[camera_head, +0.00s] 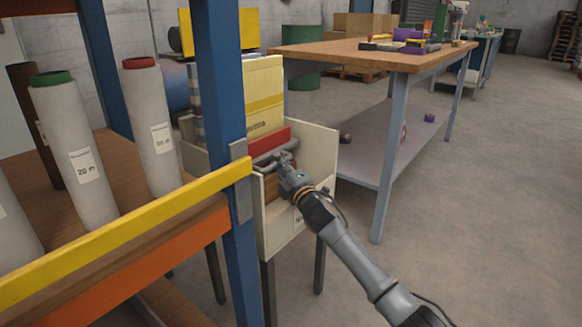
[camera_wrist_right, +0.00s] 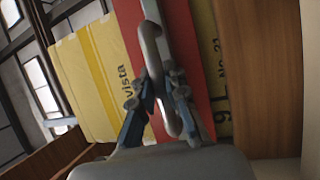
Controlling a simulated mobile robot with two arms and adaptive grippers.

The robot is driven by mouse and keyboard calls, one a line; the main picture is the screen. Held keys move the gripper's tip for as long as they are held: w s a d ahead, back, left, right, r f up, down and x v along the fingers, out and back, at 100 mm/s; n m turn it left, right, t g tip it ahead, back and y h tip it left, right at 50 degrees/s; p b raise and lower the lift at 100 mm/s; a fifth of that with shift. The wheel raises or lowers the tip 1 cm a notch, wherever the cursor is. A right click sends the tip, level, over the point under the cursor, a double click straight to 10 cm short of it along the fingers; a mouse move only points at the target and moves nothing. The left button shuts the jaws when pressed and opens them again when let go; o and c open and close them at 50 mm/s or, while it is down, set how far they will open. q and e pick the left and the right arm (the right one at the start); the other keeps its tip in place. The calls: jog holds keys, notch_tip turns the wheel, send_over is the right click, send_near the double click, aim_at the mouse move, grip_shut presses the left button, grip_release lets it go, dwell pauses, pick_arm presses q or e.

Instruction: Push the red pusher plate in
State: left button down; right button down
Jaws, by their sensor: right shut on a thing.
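The red pusher plate (camera_head: 270,142) stands upright in the pale box of the sack filler (camera_head: 316,150), against a yellow sack (camera_head: 264,95). It also shows as a red band in the right wrist view (camera_wrist_right: 190,60), with a grey bar handle (camera_wrist_right: 152,45) on its near side. My right gripper (camera_head: 278,163) reaches into the box from the lower right. In the right wrist view its fingers (camera_wrist_right: 160,100) are shut on the grey handle. The fingertips are partly hidden behind the handle. My left gripper is in neither view.
A blue rack post (camera_head: 222,150) and a yellow beam (camera_head: 130,230) stand close left of the box. Rolls with green (camera_head: 50,78) and red (camera_head: 138,63) ends stand on the rack. A wooden-topped workbench (camera_head: 350,55) is behind right. The floor at right is clear.

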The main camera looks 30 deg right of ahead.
jog(key=shift+w+a, duration=0.15)
jog(key=shift+w, duration=0.35)
jog(key=c, duration=1.6)
grip_release()
jog(key=shift+a, duration=0.1)
jog(key=shift+o, duration=1.3)
jog(key=shift+w, duration=0.15)
jog(key=shift+f, duration=0.1)
jog(key=s+f, duration=0.2)
jog(key=s, duration=1)
jog(key=shift+a, duration=0.1)
